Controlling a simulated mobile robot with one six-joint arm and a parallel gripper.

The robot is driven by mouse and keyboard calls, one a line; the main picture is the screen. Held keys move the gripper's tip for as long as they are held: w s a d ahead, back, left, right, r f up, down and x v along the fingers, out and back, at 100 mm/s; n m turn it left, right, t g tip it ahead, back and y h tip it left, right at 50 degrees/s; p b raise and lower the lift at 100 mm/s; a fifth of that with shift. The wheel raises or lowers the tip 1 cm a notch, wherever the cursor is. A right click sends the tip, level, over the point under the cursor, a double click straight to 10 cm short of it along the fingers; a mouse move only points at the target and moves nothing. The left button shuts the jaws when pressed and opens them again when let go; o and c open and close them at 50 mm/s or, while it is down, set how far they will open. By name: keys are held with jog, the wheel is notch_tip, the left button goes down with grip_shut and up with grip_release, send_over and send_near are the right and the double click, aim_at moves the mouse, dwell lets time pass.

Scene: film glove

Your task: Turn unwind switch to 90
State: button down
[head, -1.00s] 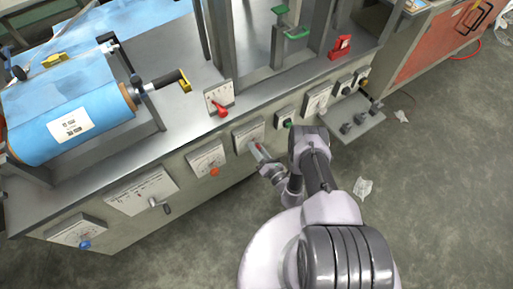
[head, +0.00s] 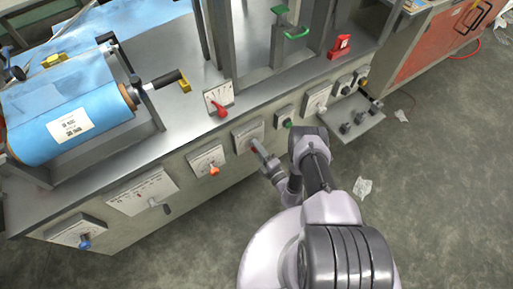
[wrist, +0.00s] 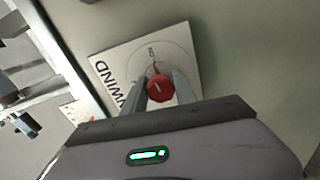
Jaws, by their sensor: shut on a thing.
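The unwind switch is a red round knob (wrist: 160,88) on a white plate (wrist: 118,62) lettered UNWIND, seen in the wrist view. A thin red pointer reaches up from the knob toward a small number on the dial, too small to read surely. My gripper (wrist: 161,92) has one finger on each side of the knob and is shut on it. In the head view my gripper (head: 260,153) meets the switch plate (head: 246,132) on the machine's front panel; the fingers hide most of the knob there.
A small shelf (head: 357,125) juts out at right. The floor in front is mostly clear.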

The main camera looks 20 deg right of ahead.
jog(key=shift+m, duration=0.9)
jog(key=c, duration=1)
grip_release()
jog(key=shift+w, duration=0.1)
jog(key=v, duration=1.7)
jog(key=shift+s, duration=0.25)
